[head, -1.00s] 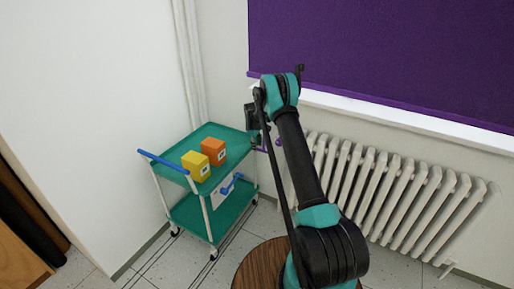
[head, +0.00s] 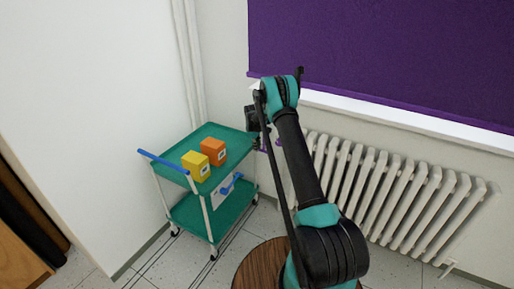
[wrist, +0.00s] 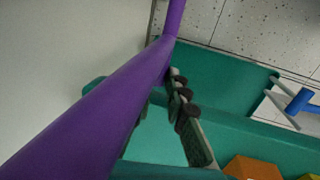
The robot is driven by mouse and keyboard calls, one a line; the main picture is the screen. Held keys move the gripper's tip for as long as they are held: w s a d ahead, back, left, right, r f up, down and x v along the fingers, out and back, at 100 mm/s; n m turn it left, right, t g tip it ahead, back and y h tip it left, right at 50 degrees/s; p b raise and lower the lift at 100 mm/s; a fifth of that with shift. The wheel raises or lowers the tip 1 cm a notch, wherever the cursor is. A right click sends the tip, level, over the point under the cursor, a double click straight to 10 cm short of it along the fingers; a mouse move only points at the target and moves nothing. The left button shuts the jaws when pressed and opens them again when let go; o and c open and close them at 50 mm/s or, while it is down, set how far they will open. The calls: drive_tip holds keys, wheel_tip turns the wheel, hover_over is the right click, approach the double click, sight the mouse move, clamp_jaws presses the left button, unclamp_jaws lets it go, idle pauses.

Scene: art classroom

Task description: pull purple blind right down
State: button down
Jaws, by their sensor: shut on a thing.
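The purple blind (head: 390,55) hangs over the window in the head view. Its lower edge hangs close above the white sill. My gripper (head: 261,142) is low at the left end of the blind, beside the cart's far corner. In the wrist view my gripper (wrist: 170,88) is shut on a long purple pull (wrist: 95,118), which runs from the lower left to the top. The pull hides part of one finger. In the head view only small purple bits of it show by the gripper.
A green cart (head: 190,140) below my gripper carries a yellow box (head: 195,166) and an orange box (head: 213,151). A white radiator (head: 400,195) stands under the sill (head: 390,112). A round wooden top (head: 258,264) is near my arm's base.

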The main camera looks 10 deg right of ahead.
drive_tip(key=shift+f, duration=2.05)
drive_tip(key=c, duration=1.7)
unclamp_jaws()
drive_tip(key=shift+f, duration=0.15)
drive_tip(key=shift+o, duration=0.8)
wheel_tip(320, 180, up, 12)
drive_tip(key=s+a, duration=0.1)
drive_tip(key=s, duration=0.1)
drive_tip(key=shift+a, duration=0.2)
